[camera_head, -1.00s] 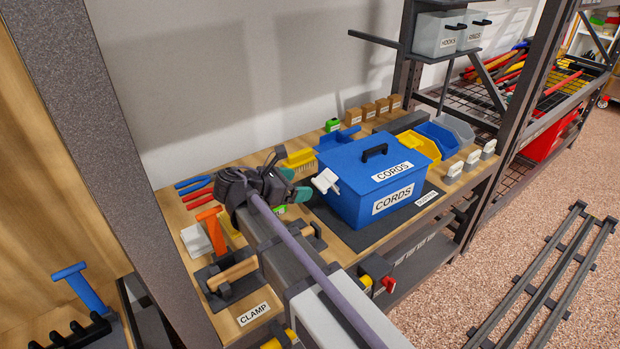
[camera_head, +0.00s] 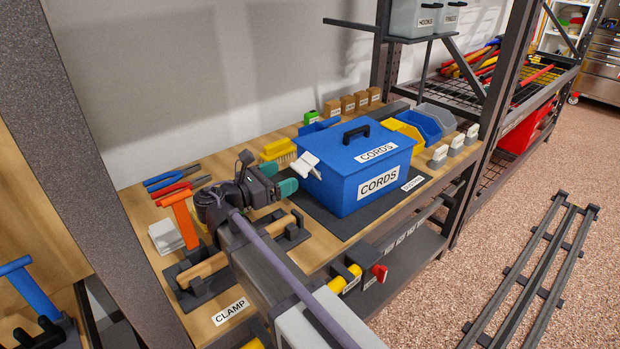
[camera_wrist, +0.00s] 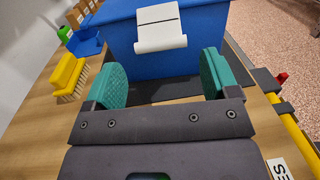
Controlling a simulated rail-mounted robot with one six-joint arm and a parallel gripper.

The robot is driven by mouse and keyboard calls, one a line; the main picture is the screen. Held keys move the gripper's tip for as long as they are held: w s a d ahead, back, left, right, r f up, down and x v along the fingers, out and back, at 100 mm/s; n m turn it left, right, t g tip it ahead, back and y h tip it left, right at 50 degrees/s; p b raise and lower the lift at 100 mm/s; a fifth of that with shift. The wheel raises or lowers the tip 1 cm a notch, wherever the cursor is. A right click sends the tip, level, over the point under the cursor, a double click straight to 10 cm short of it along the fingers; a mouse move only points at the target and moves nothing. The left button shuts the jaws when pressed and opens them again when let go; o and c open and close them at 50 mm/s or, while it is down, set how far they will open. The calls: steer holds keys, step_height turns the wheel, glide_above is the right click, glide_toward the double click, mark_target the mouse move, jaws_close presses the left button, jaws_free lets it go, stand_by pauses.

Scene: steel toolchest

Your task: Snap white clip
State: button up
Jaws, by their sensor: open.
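The white clip (camera_head: 306,165) sits on the near-left side of the blue CORDS box (camera_head: 342,184), at the lid's edge. In the head view it looks tilted out from the box. In the wrist view the white clip (camera_wrist: 161,30) hangs ahead, with its lower flap over the box's front face. My gripper (camera_head: 280,180) points at the clip from the left. In the wrist view my gripper (camera_wrist: 160,82) has its two teal pads wide apart and empty, with the clip beyond and between them. The box lid is down, with a black handle on top.
The box stands on a dark mat (camera_head: 335,223). A yellow brush (camera_wrist: 68,77) lies to the left in the wrist view. An orange-handled tool (camera_head: 184,220) and a wooden-handled clamp (camera_head: 203,268) are near my arm. Yellow and blue bins (camera_head: 422,122) stand behind the box.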

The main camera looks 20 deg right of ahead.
mark_target(305, 165)
steer(key=x, duration=0.7)
steer(key=shift+d+r, duration=0.1)
steer(key=shift+d, duration=0.15)
steer(key=shift+c, duration=0.3)
